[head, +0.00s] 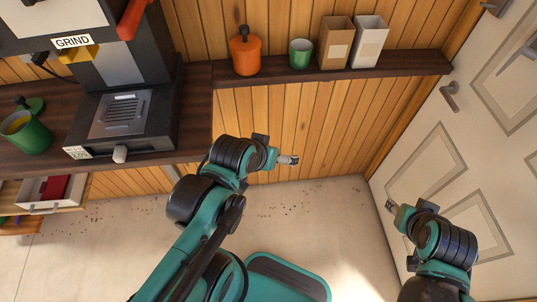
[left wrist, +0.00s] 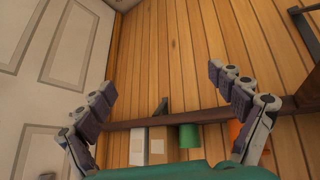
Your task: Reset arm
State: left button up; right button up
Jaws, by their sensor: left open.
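My left gripper (head: 288,160) is held in front of the wooden wall, below the shelf and right of the counter. In the left wrist view the left gripper (left wrist: 165,95) has its fingers wide apart with nothing between them. My right gripper (head: 391,206) is by the white door at the right. It is small in the head view, and its jaw opening is not clear.
A dark shelf (head: 420,67) holds an orange canister (head: 245,55), a green cup (head: 300,53), a brown box (head: 335,45) and a white box (head: 369,45). A grinder (head: 120,120) and a green pot (head: 25,133) stand left. Beans are scattered on the floor (head: 330,240).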

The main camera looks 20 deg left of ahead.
pick_arm(q)
jog(key=shift+s+a+f+m+y, duration=0.15)
jog(key=shift+s+a+m+y, duration=0.15)
jog(key=shift+s+m, duration=0.35)
jog(key=shift+w, duration=0.1)
dwell(0.8)
